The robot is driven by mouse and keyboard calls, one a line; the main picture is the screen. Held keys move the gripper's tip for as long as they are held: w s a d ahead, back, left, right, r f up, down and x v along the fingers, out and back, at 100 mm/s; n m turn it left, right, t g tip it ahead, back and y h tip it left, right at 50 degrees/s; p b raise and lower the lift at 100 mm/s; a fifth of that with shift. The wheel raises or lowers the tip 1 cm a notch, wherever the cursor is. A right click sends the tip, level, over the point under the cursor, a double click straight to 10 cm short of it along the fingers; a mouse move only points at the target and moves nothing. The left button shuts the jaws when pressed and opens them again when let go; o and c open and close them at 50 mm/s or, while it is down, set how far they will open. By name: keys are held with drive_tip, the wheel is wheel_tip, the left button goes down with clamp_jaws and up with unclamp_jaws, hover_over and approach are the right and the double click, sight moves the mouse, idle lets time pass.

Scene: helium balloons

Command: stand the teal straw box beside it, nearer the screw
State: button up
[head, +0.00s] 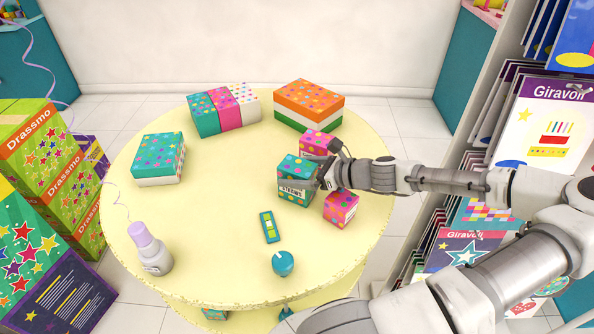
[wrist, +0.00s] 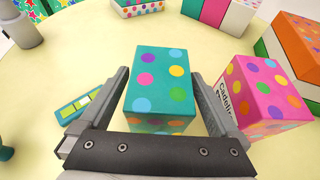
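The teal straw box (head: 295,180), with colored dots and a "STRAWS" label, is upright near the right side of the round table. My gripper (head: 322,174) reaches it from the right. In the wrist view, the teal box (wrist: 160,85) lies between the two fingers of my gripper (wrist: 160,78), one on each side. I cannot tell whether the box rests on the table or is slightly raised. I cannot make out a screw with certainty.
Pink dotted boxes stand close by, one behind (head: 318,143) and one in front (head: 341,209). A teal-and-yellow bar (head: 269,226), a teal round item (head: 282,263) and a lilac-capped bottle (head: 150,250) are nearer the front. Gift boxes line the back. The table (head: 215,205) is clear at center-left.

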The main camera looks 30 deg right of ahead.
drive_tip(key=shift+s+d+r, duration=0.1)
drive_tip(key=shift+s+r, duration=0.1)
drive_tip(key=p+v, duration=0.3)
drive_tip(key=v, duration=0.8)
drive_tip(key=shift+s+d+r, duration=0.1)
drive_tip(key=shift+s+r, duration=0.05)
drive_tip(key=shift+s, duration=0.1)
